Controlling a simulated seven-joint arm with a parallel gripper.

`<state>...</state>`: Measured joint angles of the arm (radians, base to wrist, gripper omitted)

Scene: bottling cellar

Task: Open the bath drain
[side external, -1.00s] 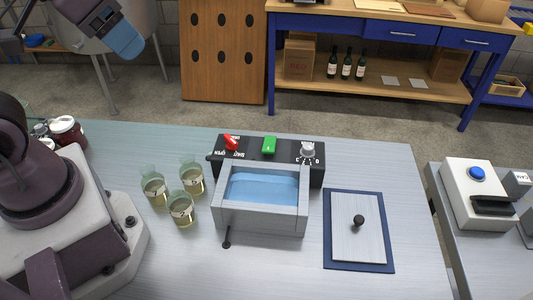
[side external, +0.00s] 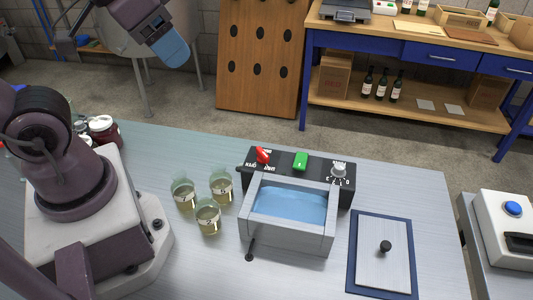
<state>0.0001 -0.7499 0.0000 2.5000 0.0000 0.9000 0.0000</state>
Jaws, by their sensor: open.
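The bath is a grey rectangular tank (side external: 286,243) holding blue water (side external: 290,206), in the middle of the bench. Behind it is a black panel (side external: 322,169) with a red handle (side external: 263,156), a green switch (side external: 301,161) and a pale knob (side external: 339,170). White lettering flanks the red handle, too small to read surely. A thin black rod with a round end (side external: 249,257) sticks out at the tank's front left corner. My gripper (side external: 170,50), with a blue fingertip, is open at the top left, high above the bench and well away from the bath. Its far finger is hidden.
Several glass jars of pale liquid (side external: 208,217) stand just left of the bath. A grey lid with a black knob (side external: 383,268) lies on a blue-edged mat (side external: 356,285) to its right. Dark red jars (side external: 103,131) stand beside my base. Bench between the lid and bath is clear.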

